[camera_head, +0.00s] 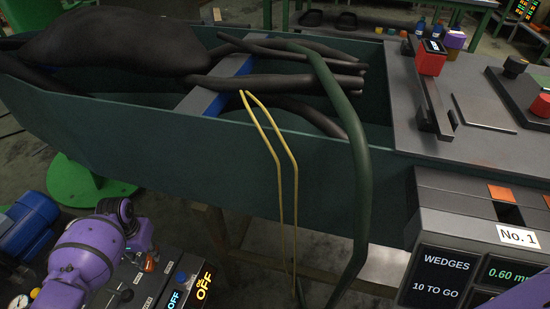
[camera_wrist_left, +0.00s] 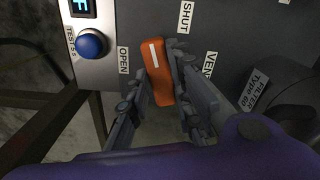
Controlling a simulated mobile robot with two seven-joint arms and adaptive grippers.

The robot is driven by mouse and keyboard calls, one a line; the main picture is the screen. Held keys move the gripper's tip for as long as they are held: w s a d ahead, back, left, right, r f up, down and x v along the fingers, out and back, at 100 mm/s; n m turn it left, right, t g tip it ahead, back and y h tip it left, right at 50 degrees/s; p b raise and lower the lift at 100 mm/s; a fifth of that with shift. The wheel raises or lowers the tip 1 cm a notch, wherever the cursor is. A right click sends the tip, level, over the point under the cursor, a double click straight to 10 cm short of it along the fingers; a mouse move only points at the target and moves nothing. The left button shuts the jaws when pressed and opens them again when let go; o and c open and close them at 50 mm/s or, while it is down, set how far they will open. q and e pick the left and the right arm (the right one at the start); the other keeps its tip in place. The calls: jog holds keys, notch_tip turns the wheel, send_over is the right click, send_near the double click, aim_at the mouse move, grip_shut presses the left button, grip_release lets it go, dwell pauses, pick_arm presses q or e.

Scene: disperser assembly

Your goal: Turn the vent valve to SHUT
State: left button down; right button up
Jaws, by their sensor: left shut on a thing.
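The vent valve's orange handle (camera_wrist_left: 160,85), with a white stripe, stands out from a grey panel (camera_wrist_left: 225,25) in the left wrist view. The stripe points up and slightly left in that view. The OPEN label (camera_wrist_left: 123,60) is to its left, the SHUT label (camera_wrist_left: 186,17) above and right, and a partly hidden VENT label (camera_wrist_left: 209,64) to its right. My left gripper (camera_wrist_left: 160,76) is shut on the handle, one finger on each side. In the head view my left gripper (camera_head: 139,238) is at the panel, lower left, its fingers mostly hidden. My right gripper is not in view.
A blue button (camera_wrist_left: 91,43) sits left of the valve, and a dark round filter (camera_wrist_left: 285,105) lies right. In the head view, a green trough (camera_head: 200,145) holds dark hoses, with yellow tubing (camera_head: 280,180) hanging over its side. A blue motor (camera_head: 30,222) stands at left.

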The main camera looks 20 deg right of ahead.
aim_at(150, 257)
pick_arm(q)
jog(key=shift+m, duration=1.7)
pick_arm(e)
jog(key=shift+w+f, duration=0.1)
pick_arm(q)
jog(key=c, duration=1.6)
grip_release()
jog(key=shift+o, duration=0.2)
jog(key=shift+r, duration=0.1)
notch_tip(150, 257, up, 12)
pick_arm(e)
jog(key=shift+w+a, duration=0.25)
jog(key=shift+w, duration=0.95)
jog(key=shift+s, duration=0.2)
